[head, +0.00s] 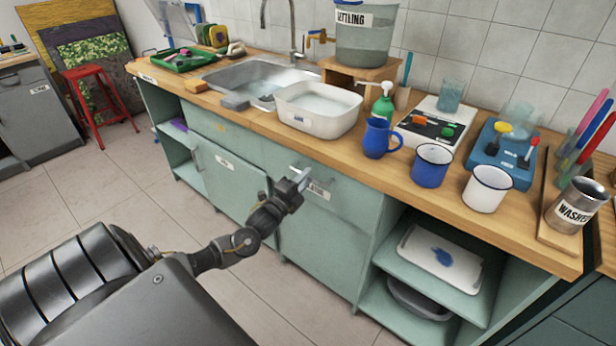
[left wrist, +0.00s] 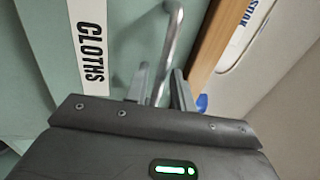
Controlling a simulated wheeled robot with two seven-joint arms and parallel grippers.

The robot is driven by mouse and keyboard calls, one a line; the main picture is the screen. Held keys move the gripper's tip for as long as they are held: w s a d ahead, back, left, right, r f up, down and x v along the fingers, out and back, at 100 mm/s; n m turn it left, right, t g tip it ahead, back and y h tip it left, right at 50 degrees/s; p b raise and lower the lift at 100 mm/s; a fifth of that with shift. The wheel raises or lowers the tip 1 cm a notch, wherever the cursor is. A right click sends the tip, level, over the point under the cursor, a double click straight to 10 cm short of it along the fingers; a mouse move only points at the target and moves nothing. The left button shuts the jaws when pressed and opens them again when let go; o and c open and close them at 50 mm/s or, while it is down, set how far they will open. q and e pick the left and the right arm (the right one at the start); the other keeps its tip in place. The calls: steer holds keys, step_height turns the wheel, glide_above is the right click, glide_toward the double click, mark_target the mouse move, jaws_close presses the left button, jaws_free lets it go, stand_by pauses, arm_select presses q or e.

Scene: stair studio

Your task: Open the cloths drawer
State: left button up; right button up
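The cloths drawer (head: 346,200) is a pale green front under the wooden worktop and looks shut. Its white label (head: 318,190) reads CLOTHS in the left wrist view (left wrist: 90,50). A metal bar handle (left wrist: 172,40) sits beside the label. My left gripper (head: 303,178) is at the handle in the head view, hiding part of it. In the left wrist view my left gripper (left wrist: 160,88) has its two fingers apart, with the bar passing between them and gaps visible; contact cannot be told. My right gripper is not in view.
The worktop (head: 400,172) edge runs just above the drawer. A white basin (head: 318,120), a blue jug (head: 380,138) and mugs stand on it. Open shelves (head: 440,255) are to the right. The tiled floor (head: 110,200) is clear at the left.

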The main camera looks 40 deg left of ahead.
arm_select(q)
steer(key=shift+w+r, duration=0.1)
steer(key=shift+w, duration=0.5)
jaws_close()
steer(key=shift+s+d, duration=0.1)
